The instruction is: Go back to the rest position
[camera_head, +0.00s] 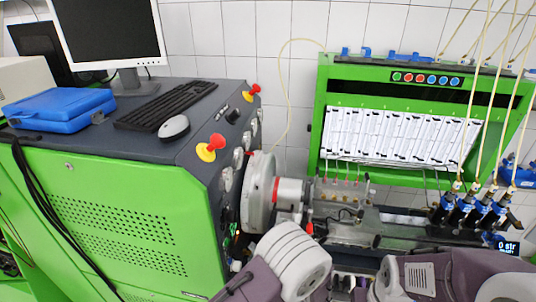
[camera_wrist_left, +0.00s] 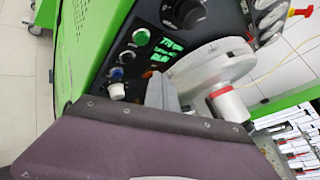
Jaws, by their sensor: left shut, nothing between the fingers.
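My left gripper (camera_head: 236,284) is low in the head view, beside the right front corner of the green test bench (camera_head: 125,215). It is shut and empty, and partly hidden by my purple and white arm. In the left wrist view a grey finger (camera_wrist_left: 163,92) shows in front of the control panel (camera_wrist_left: 150,55). The panel has a green button (camera_wrist_left: 141,36), a blue knob (camera_wrist_left: 117,72), a white knob (camera_wrist_left: 116,90) and lit green text. I cannot tell whether the finger touches the panel. My right arm is at the lower right of the head view, its gripper unseen.
A grey flywheel (camera_head: 260,192) with a red and white coupling stands close to the left arm. Red-and-yellow emergency buttons (camera_head: 211,147) sit on the bench. Injectors (camera_head: 470,208) and a green rack (camera_head: 322,95) are at the right. White floor (camera_wrist_left: 22,75) shows at left in the wrist view.

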